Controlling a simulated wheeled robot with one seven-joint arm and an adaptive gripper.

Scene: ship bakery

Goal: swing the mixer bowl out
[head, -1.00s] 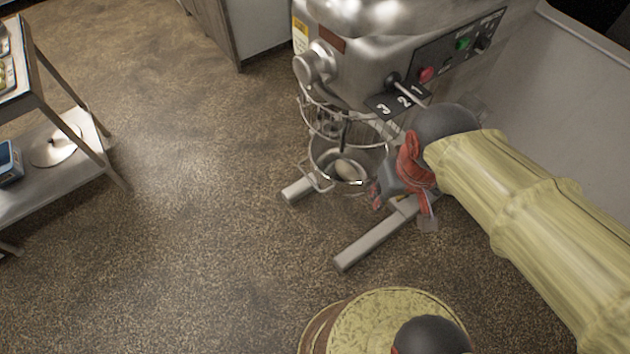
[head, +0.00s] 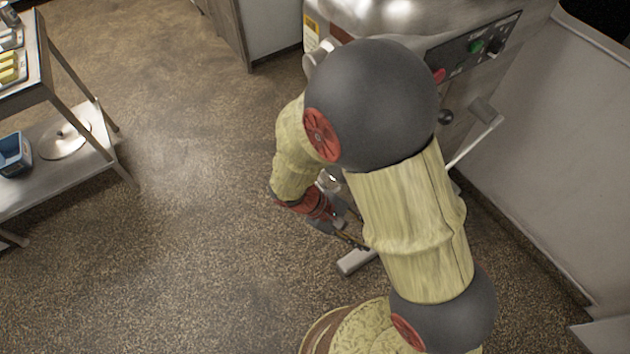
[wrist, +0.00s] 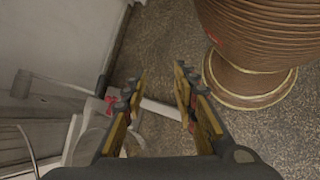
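The mixer (head: 400,20) stands at the top of the head view, steel with a control panel (head: 475,48). My arm covers its middle, so the bowl and wire guard are hidden there. One mixer foot (head: 355,262) shows below my arm. My gripper (head: 350,238) is low in front of the mixer, close above that foot. In the wrist view my gripper (wrist: 160,88) is open, its two fingers apart with nothing between them. A mixer foot (wrist: 160,108) lies beyond the fingers. Pale mixer parts fill the lower left, and I cannot tell whether the bowl is among them.
A steel trolley (head: 68,160) with trays and a blue tub (head: 14,155) stands at the left. A cabinet (head: 255,30) is behind. A pale wall or panel (head: 540,150) bounds the right. The floor (head: 180,200) between trolley and mixer is clear.

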